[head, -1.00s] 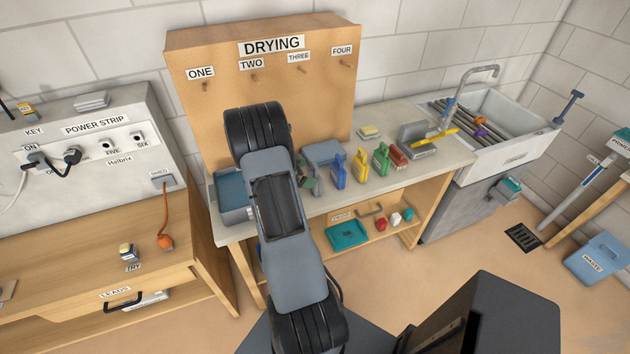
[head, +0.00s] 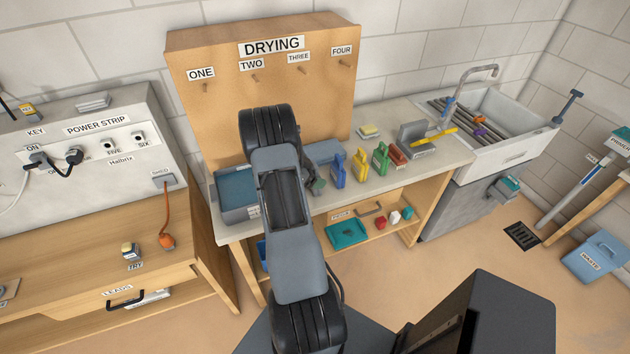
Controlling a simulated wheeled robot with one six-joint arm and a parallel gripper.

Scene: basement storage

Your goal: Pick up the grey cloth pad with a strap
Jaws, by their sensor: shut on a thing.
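My arm stands in front of the counter in the head view and hides most of my gripper (head: 315,184). Only a small part shows at the right edge of the arm, above the counter's front. A small grey-green piece there looks like the grey cloth pad (head: 318,186), shut in the jaws. Its strap cannot be made out, and most of it is hidden behind the arm.
A grey-blue tub (head: 237,188) stands left of my arm. A flat grey-blue thing (head: 324,152) lies behind the gripper. Right of it stand a yellow (head: 360,164), a green (head: 381,158) and a red item (head: 397,153). The DRYING board (head: 290,105) with pegs rises behind.

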